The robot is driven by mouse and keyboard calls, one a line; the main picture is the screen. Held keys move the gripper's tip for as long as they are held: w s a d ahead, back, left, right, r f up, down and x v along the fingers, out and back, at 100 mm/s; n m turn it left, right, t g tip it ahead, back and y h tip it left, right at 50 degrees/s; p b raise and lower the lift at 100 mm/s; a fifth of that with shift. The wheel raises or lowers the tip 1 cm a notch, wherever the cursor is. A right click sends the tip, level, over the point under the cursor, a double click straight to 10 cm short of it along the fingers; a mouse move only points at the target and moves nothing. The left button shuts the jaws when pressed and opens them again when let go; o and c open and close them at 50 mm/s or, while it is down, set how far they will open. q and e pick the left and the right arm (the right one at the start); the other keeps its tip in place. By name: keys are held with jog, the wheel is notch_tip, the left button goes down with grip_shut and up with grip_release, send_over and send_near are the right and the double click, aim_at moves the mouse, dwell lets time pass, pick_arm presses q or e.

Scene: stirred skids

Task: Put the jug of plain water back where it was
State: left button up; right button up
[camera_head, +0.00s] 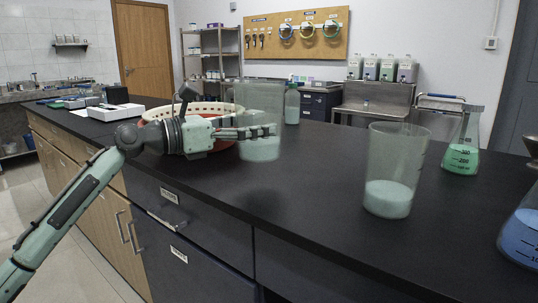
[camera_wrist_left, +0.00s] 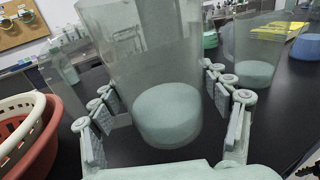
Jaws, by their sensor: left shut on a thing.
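My left gripper (camera_head: 262,133) is shut on a clear, tapered jug (camera_head: 260,100) with pale liquid in its bottom. The jug is upright, and a soft shadow on the counter below suggests it is held above the top. In the left wrist view the same jug (camera_wrist_left: 168,112) stands between the fingers (camera_wrist_left: 165,120). A second, similar clear jug (camera_head: 390,198) with pale liquid stands on the counter to the right; it also shows in the left wrist view (camera_wrist_left: 254,72). I cannot tell from the liquids which is plain water. My right gripper is not in view.
A red and white basket (camera_head: 222,152) is behind my left gripper. A green bottle (camera_head: 292,106) stands beyond the held jug. A flask of green liquid (camera_head: 461,158) and one of blue liquid (camera_head: 523,238) stand at the right. The black counter (camera_head: 310,185) between the jugs is clear.

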pick_arm(q)
jog(key=w+d+f, duration=0.2)
jog(key=d, duration=0.1)
jog(key=shift+w+d+f, duration=0.1)
jog(key=shift+d+f, duration=0.05)
jog(key=shift+f, duration=0.05)
notch_tip(320, 180, down, 3)
jog(key=shift+f+b, duration=0.1)
jog(key=shift+b, duration=0.2)
jog(key=shift+f, duration=0.35)
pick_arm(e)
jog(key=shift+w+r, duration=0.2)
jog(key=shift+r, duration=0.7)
pick_arm(q)
jog(key=shift+f, duration=0.1)
jog(key=o, duration=1.7)
jog(key=shift+c, duration=0.2)
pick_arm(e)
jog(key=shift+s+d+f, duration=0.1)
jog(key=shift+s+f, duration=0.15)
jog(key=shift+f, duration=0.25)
